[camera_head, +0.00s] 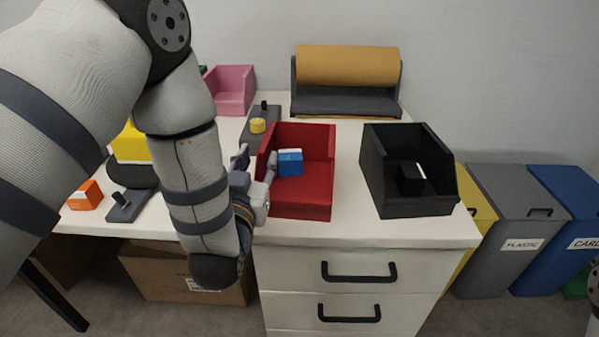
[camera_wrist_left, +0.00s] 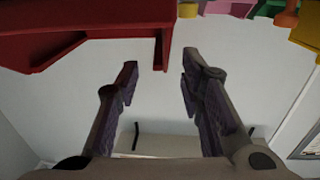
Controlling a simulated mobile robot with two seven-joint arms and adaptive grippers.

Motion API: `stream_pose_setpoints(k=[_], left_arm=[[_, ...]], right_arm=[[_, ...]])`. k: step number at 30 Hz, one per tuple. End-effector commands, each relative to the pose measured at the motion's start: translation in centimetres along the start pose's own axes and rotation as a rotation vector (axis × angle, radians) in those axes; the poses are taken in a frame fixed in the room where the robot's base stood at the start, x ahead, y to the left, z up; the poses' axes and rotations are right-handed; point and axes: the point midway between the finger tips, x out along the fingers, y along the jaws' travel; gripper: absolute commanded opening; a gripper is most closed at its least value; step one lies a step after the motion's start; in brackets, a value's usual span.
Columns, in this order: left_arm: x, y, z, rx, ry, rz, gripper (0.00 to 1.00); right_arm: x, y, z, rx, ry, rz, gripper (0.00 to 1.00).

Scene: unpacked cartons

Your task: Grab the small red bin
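The small red bin (camera_head: 315,190) stands on the white table in the head view, its open top facing up. A small blue-and-white box (camera_head: 290,163) is inside it. My left gripper (camera_head: 256,165) is at the bin's left wall, one finger on the outer side and the other toward the inside. In the left wrist view the gripper (camera_wrist_left: 160,78) is open, and the edge of a wall of the red bin (camera_wrist_left: 163,45) lines up with the gap between the fingertips. I cannot tell whether they touch it. My right gripper is not in view.
A black bin (camera_head: 385,190) with a dark item inside stands to the right. A pink bin (camera_head: 236,88) and a roll holder (camera_head: 345,103) with a yellow-brown roll are behind. An orange box (camera_head: 85,196) lies at left. Table is clear between the red and black bins.

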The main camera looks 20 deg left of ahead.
Motion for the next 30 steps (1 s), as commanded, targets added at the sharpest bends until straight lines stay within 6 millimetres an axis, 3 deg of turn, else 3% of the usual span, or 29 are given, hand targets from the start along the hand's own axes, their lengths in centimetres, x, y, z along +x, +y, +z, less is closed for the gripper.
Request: stream_pose_setpoints(k=[9,16,21,30], left_arm=[[5.2,0.1,0.4,0.0,-0.001,0.0,0.35],[5.5,0.1,0.3,0.0,-0.001,0.001,0.35],[5.5,0.1,0.3,0.0,-0.001,0.001,0.0],[5.5,0.1,0.2,-0.001,0.001,0.001,0.0]], right_arm=[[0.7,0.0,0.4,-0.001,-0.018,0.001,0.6],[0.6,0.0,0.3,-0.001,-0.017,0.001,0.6],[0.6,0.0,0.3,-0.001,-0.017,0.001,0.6],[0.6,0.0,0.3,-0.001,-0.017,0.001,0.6]])
